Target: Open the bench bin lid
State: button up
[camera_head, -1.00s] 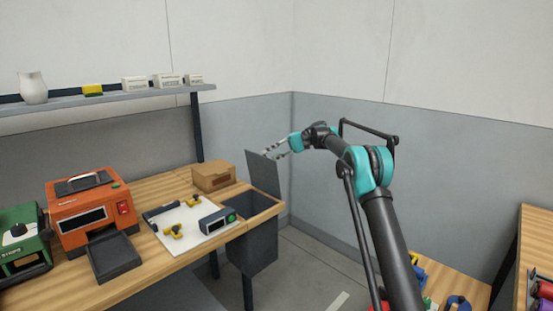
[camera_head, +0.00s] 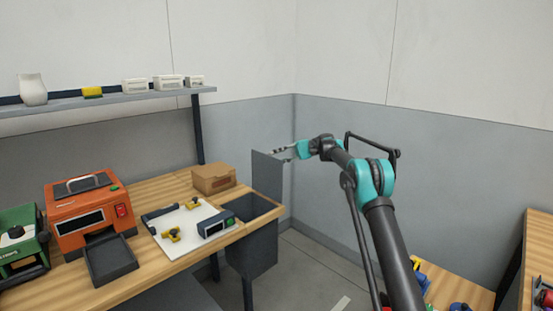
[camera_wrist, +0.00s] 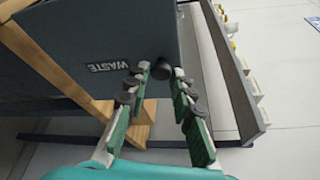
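The bench bin (camera_head: 255,248) is a dark grey box set into the bench's right end, and its top opening shows dark inside. Its lid (camera_head: 267,178) is a flat grey panel standing about upright at the opening's back right. In the wrist view the lid (camera_wrist: 65,55) carries the word "WASTE" and a small dark round knob (camera_wrist: 161,70). My gripper (camera_head: 277,153) is at the lid's upper edge. In the wrist view my gripper (camera_wrist: 161,72) has its green-padded fingers apart, one on each side of the knob, with small gaps showing.
A cardboard box (camera_head: 213,178) sits on the bench left of the lid. A white board (camera_head: 180,245) with yellow parts and an orange machine (camera_head: 88,203) stand farther left. A shelf (camera_head: 110,101) runs above. The grey wall (camera_head: 400,165) is close behind my arm.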

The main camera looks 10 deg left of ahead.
jog(key=o, duration=0.3)
jog(key=shift+o, duration=0.2)
jog(key=v, duration=0.7)
jog(key=shift+w+d+r, duration=0.1)
jog(key=shift+w, duration=0.05)
